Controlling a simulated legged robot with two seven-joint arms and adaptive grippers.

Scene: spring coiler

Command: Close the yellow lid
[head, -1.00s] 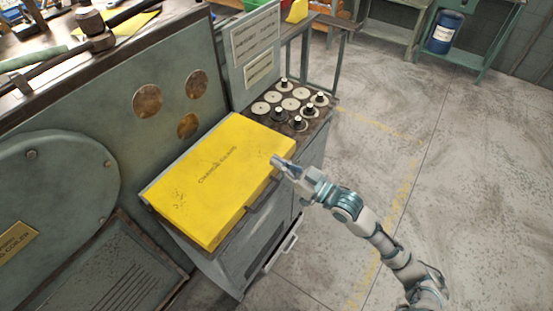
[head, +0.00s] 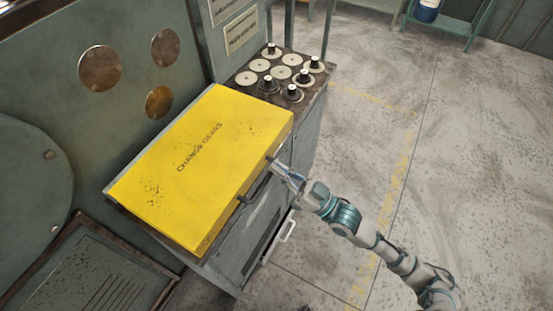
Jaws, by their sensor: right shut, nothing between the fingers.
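The yellow lid (head: 200,165), marked "CHANGE GEARS", lies flat over the top of the grey cabinet (head: 246,250) and looks closed. A dark handle (head: 257,186) sits at its right front edge. My right gripper (head: 273,163) is shut and empty, at the lid's right edge just past the upper end of the handle. I cannot tell whether its tips touch the lid. My left gripper is not in view.
Several round gears and dark knobs (head: 285,72) sit on the cabinet top behind the lid. The large green machine panel (head: 120,110) stands to the left. A light drawer handle (head: 287,228) juts from the cabinet front. The floor (head: 380,120) at right is clear.

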